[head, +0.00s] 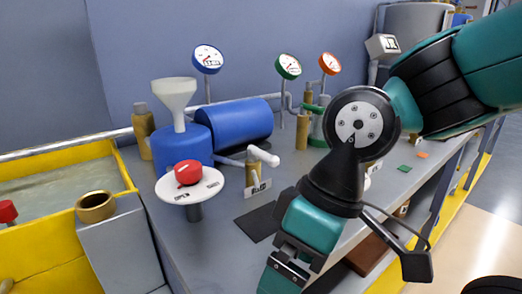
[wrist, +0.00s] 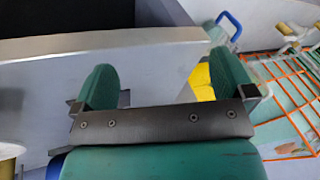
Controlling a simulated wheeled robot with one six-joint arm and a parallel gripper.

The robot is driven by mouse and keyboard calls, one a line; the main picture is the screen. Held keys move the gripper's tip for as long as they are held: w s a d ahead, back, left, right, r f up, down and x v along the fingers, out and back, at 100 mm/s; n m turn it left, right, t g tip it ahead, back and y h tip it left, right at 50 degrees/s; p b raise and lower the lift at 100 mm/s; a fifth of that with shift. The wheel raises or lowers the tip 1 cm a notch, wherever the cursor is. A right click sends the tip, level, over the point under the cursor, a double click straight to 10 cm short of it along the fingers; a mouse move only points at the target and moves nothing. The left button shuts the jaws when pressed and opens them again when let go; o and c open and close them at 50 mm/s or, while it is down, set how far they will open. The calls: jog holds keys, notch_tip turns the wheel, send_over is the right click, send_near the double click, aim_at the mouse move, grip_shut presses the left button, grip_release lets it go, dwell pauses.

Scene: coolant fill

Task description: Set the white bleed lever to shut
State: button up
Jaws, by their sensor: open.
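The white bleed lever (head: 264,156) sits on top of a brass valve body (head: 252,173) on the grey bench, right of the blue tank. It lies nearly level and points to the right. A small label plate (head: 258,188) stands at the valve's foot; its words are too small to read. My gripper is at the bottom of the head view, in front of and below the lever and apart from it, with its fingertips cut off there. In the wrist view my gripper (wrist: 166,80) shows two green finger pads wide apart with nothing held between them. The lever is not recognisable in the wrist view.
A white disc with a red knob (head: 188,175) stands left of the valve. A blue tank (head: 182,150) with a funnel (head: 174,98), a blue cylinder (head: 236,124) and gauges are behind. A dark mat (head: 258,223) lies in front. The wrist view shows an orange wire basket (wrist: 285,95).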

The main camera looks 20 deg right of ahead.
jog(key=shift+c, duration=0.2)
jog(key=shift+w+r, duration=0.1)
jog(key=shift+r, duration=0.05)
jog(key=c, duration=0.4)
jog(key=r+p, duration=0.1)
jog(key=w+r+p, duration=0.2)
jog(key=r+p, duration=0.1)
jog(key=shift+w+d, duration=0.25)
jog(key=c, duration=0.6)
notch_tip(320, 180, up, 18)
jog(key=r+m+h+p, duration=0.15)
jog(key=m+p, duration=0.25)
jog(key=p, duration=2)
send_over(263, 159)
jog(key=w+d, duration=0.2)
jog(key=d, duration=0.2)
jog(key=f, duration=0.1)
jog(key=shift+g+h, duration=0.25)
jog(key=shift+g, duration=0.05)
jog(key=a+f, duration=0.1)
jog(key=f, duration=0.4)
jog(key=a+f, duration=0.1)
jog(key=f, duration=0.5)
jog(key=a+f+p, duration=0.1)
jog(key=f, duration=0.5)
jog(key=shift+s+f, duration=0.15)
jog(key=shift+a, duration=0.1)
grip_shut()
